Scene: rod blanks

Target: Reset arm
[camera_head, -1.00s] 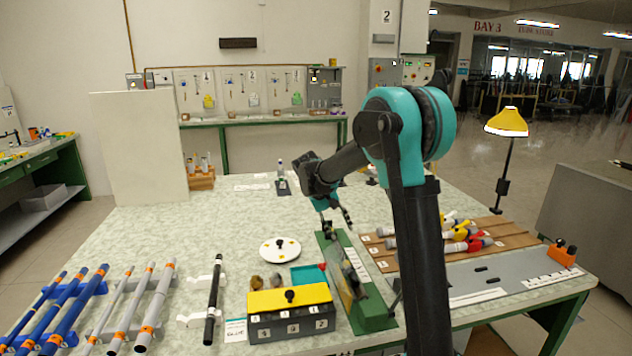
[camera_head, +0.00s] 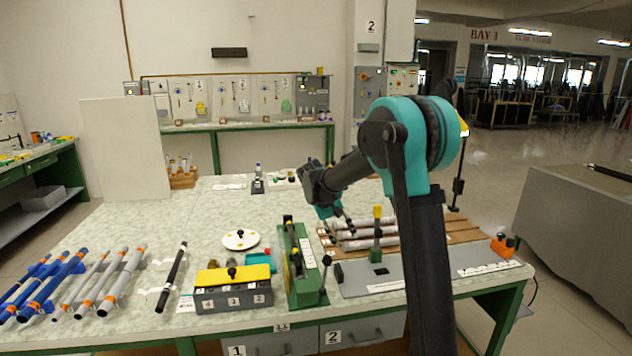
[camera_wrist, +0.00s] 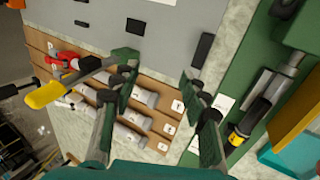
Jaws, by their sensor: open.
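My gripper (camera_head: 338,224) hangs at the end of my arm above the table, beside the near-left end of the wooden board with grey rods. In the wrist view its two fingers (camera_wrist: 160,105) are spread apart with nothing between them. Below them lie the grey rods (camera_wrist: 125,118) on the wooden board (camera_wrist: 160,146), with numbered white tags. The green fixture (camera_head: 300,292) stands just left of my gripper in the head view; it also shows at the right of the wrist view (camera_wrist: 240,85).
A yellow-topped box (camera_head: 233,298), a white disc (camera_head: 240,239) and a black rod on white holders (camera_head: 172,277) are to the left. Blue rods (camera_head: 50,287) lie farther left. A grey plate with a yellow-topped post (camera_head: 377,228) stands near my arm.

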